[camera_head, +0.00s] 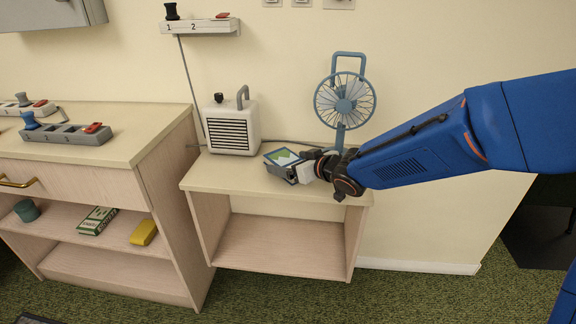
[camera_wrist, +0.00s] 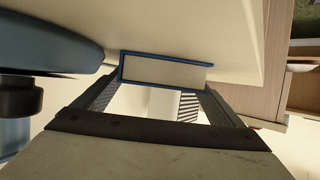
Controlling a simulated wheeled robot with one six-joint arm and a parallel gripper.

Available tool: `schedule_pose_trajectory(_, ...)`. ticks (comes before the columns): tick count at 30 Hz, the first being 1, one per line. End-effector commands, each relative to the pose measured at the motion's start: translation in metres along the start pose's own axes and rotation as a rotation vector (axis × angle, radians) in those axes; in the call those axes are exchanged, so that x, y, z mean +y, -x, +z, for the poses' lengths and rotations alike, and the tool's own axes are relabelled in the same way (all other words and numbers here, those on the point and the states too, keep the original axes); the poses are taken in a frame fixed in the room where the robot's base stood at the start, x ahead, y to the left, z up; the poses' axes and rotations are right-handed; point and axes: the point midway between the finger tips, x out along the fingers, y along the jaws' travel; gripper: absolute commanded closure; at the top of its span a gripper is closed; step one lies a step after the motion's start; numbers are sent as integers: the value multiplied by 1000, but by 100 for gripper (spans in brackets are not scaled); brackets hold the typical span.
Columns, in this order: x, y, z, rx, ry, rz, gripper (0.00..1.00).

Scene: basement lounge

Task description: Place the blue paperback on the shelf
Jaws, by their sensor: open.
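The blue paperback (camera_head: 283,161) has a green, white and blue cover and lies on the top of the small wooden unit (camera_head: 235,182), near its middle. My gripper (camera_head: 299,170) reaches it from the right. In the wrist view the book's pale page edge with blue cover edges (camera_wrist: 165,72) shows between the tips of the two spread fingers. My gripper (camera_wrist: 160,85) is open around the book; I cannot tell whether the fingers touch it. The unit's open lower shelf (camera_head: 280,245) is empty. The left cabinet's shelf (camera_head: 115,228) holds a few items.
A white heater-like box (camera_head: 232,128) stands left of the book and a blue fan (camera_head: 345,100) behind it.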

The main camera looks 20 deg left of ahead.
Motion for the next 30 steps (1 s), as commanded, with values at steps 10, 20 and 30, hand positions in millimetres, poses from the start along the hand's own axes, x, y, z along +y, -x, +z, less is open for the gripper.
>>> schedule_pose_trajectory(10, 0, -15, 0, 0, 0, 0, 9)
schedule_pose_trajectory(20, 0, -15, 0, 1, 0, 0, 62)
schedule_pose_trajectory(30, -1, -11, -10, 1, 1, -1, 62)
